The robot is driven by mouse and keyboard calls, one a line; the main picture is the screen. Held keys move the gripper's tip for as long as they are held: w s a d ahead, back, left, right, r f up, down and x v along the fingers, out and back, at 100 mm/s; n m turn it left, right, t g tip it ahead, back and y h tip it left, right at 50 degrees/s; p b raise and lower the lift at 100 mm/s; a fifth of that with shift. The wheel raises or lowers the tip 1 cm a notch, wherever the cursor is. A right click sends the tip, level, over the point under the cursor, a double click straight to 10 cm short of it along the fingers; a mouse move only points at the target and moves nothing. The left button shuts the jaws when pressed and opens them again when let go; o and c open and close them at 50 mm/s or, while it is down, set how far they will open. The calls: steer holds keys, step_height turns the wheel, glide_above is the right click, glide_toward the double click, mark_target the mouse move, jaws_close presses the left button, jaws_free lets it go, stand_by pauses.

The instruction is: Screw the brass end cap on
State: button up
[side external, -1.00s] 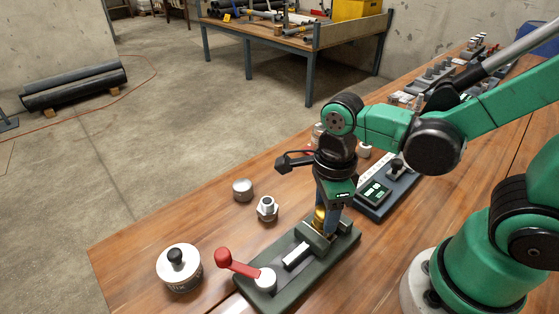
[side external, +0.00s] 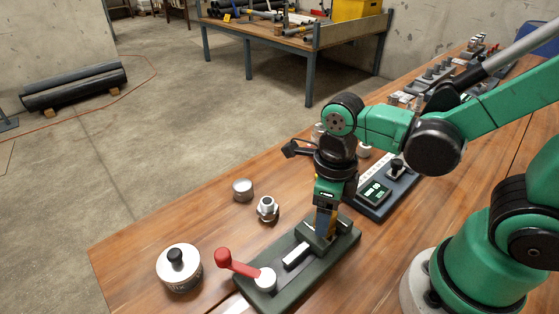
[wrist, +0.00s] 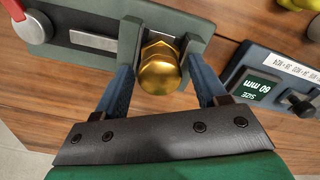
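The brass end cap (wrist: 160,72), with a hexagonal part and a rounded end, is in the middle of the wrist view, at the vise (wrist: 82,37). The vise, dark green-grey with a red-handled lever, also shows in the side view (side external: 285,283). My gripper (side external: 325,232) points down over the vise's far end. Its two blue fingers stand on either side of the cap in the wrist view (wrist: 163,80). I cannot tell whether they touch it. The fingers hide the cap in the side view. The cap's thread and the pipe under it are hidden.
A panel with a green display reading 60 mm (wrist: 259,89) stands beside the vise. A hex fitting (side external: 267,208), a grey cylinder (side external: 243,190) and a round metal canister with a black knob (side external: 179,267) stand on the wooden bench (side external: 215,220) to the left.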

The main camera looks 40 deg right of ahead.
steer(key=n, duration=0.4)
steer(key=shift+n, duration=1.1)
steer(key=n, duration=0.3)
steer(key=shift+n, duration=1.5)
steer(key=shift+n, duration=0.9)
steer(key=n, duration=0.4)
